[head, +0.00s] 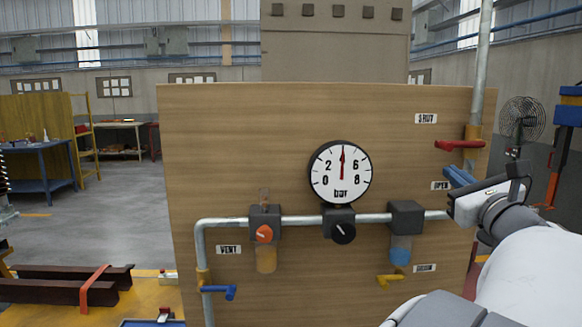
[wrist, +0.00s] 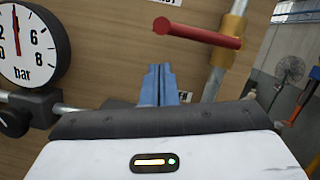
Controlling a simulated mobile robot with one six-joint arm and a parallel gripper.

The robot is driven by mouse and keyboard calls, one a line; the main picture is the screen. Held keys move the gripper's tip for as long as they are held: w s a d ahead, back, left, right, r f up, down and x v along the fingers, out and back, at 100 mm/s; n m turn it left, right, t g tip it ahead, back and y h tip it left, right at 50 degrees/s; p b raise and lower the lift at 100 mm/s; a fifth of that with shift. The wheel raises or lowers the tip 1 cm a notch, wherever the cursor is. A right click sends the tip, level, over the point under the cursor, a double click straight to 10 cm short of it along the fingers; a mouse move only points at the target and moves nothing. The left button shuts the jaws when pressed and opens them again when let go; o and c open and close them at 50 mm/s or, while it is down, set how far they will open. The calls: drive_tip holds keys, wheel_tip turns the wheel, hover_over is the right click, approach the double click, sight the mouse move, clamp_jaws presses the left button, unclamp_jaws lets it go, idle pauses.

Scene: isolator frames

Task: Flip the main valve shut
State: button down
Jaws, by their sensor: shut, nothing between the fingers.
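The main valve's red lever (head: 456,145) is on the vertical pipe at the panel's right side. It lies crosswise to the pipe, its free end pointing left, between the SHUT label (head: 426,118) above and the OPEN label (head: 440,185) below. In the wrist view the red lever (wrist: 197,33) crosses the top, joined to a brass valve body (wrist: 229,40). My gripper (head: 456,174) has blue fingers, shut and empty, just below the lever near the OPEN label. In the wrist view the fingers (wrist: 158,84) point up towards the lever, with a visible gap.
A gauge (head: 340,172) with its needle near straight up is left of my gripper. Below it run a horizontal pipe (head: 290,221), a black knob (head: 343,233) and an orange knob (head: 264,233). Blue (head: 220,291) and yellow (head: 389,280) levers sit lower. A fan (head: 521,117) stands behind right.

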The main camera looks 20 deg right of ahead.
drive_tip(key=f+b+v, duration=0.1)
drive_tip(key=b+v, duration=0.1)
drive_tip(key=v, duration=0.8)
drive_tip(key=shift+f, duration=0.3)
drive_tip(key=shift+d, duration=0.1)
